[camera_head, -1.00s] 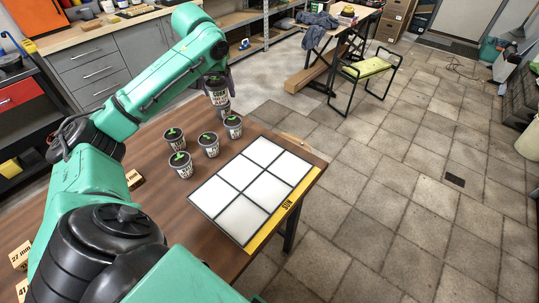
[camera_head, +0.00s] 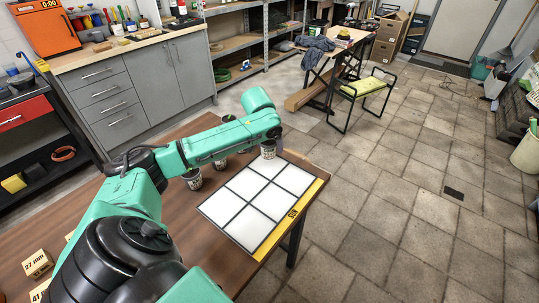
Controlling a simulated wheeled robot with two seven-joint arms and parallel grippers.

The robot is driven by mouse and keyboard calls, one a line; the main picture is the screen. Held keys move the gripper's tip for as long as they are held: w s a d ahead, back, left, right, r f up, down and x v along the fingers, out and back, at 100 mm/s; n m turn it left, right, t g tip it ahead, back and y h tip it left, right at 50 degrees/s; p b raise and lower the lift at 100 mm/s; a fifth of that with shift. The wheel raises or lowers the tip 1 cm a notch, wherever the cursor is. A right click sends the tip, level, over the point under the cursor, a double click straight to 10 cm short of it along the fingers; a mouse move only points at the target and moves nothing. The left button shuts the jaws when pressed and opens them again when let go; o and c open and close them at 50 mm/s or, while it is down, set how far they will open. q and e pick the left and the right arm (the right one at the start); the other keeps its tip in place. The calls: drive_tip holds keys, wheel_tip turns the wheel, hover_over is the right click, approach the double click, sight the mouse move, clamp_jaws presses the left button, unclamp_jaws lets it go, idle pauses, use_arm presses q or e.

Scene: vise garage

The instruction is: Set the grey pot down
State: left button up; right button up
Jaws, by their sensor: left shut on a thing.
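My left gripper (camera_head: 271,137) points down from the wrist near the far corner of the white panelled tray (camera_head: 237,227). It is shut on a pot (camera_head: 268,152) with pale, labelled sides. The pot looks upright at the tray's far left corner; I cannot tell whether its base touches the panel. The tray has six white panels in a dark frame and a yellow strip marked SUN along its right edge. The fingers are small and mostly hidden by the wrist. My right gripper is not in view.
Another pot (camera_head: 193,179) stands left of the tray on the brown table (camera_head: 155,246). A further pot (camera_head: 219,163) is partly hidden by my left arm, and one more (camera_head: 229,118) shows beyond it. Small numbered blocks (camera_head: 37,263) lie at the lower left. The other visible panels are bare.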

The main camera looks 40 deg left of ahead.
sight(266, 143)
use_arm(q)
wheel_tip(266, 143, down, 4)
drive_tip(key=shift+f, duration=0.1)
drive_tip(key=o, duration=1.4)
drive_tip(key=shift+f, duration=0.15)
drive_tip(key=shift+r, duration=0.2)
drive_tip(key=v, duration=1.1)
drive_tip(key=shift+s+d+r, duration=0.1)
drive_tip(key=shift+s+r, duration=0.05)
drive_tip(key=shift+r, duration=0.25)
